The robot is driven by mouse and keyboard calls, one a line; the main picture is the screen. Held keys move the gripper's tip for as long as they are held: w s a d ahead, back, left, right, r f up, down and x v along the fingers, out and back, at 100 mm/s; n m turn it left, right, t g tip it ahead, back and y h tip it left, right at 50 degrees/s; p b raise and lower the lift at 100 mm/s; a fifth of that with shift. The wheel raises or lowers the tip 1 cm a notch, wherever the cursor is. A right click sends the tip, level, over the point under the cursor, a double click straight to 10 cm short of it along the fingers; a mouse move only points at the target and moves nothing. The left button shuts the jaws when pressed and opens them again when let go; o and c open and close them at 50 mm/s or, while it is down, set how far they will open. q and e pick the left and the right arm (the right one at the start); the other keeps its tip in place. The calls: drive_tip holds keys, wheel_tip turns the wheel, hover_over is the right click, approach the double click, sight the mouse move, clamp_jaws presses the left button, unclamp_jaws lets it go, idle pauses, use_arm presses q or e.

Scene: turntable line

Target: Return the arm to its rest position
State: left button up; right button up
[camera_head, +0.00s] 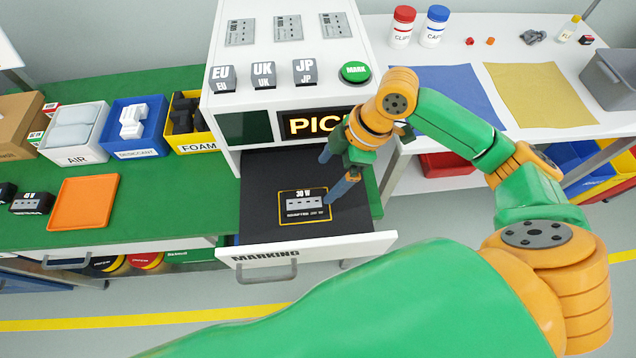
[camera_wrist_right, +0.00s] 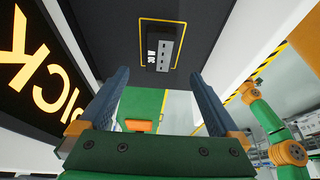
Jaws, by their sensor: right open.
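My right arm, green with orange joints, reaches in from the right of the head view. Its right gripper (camera_head: 332,174) is open and empty, pointing down above the dark bed of the pulled-out white MARKING drawer (camera_head: 340,246). A grey block labelled 30 W (camera_head: 304,200) lies in the yellow-outlined spot of that bed, beside the fingers and apart from them. In the right wrist view the open gripper (camera_wrist_right: 162,78) has nothing between its blue fingers, and the 30 W block (camera_wrist_right: 160,48) shows beyond them. I see no left gripper.
The white machine (camera_head: 225,115) with EU, UK and JP blocks, a green MARK button (camera_head: 355,72) and a lit PICK display stands behind the drawer. Bins and an orange tray (camera_head: 83,202) are at left. At right, a table holds blue (camera_head: 442,100) and yellow mats (camera_head: 540,92).

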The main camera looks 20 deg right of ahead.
drive_tip(key=shift+d+r, duration=0.1)
drive_tip(key=shift+r, duration=0.3)
